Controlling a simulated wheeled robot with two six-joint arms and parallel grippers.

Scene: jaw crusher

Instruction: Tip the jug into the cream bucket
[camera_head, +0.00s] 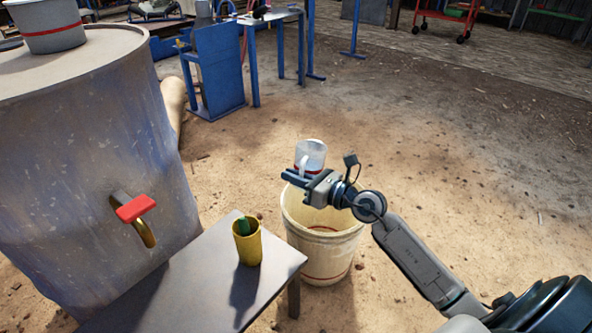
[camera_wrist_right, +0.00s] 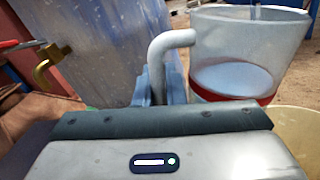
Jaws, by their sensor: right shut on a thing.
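The jug (camera_head: 311,153) is a clear, whitish vessel with a red band and a handle. My right gripper (camera_head: 303,180) is shut on its handle and holds it above the cream bucket (camera_head: 337,240). The jug looks about upright. In the right wrist view the jug (camera_wrist_right: 245,55) fills the upper right, with pale contents inside and its handle (camera_wrist_right: 170,45) between the fingers. The cream bucket stands on the ground and its inside is partly hidden by the gripper. My left gripper is not in view.
A grey table (camera_head: 200,285) holds a yellow cup (camera_head: 247,245) with something green inside, left of the bucket. A large grey drum (camera_head: 75,170) with a red-handled tap (camera_head: 136,209) stands at left, with a white bucket (camera_head: 48,22) on top.

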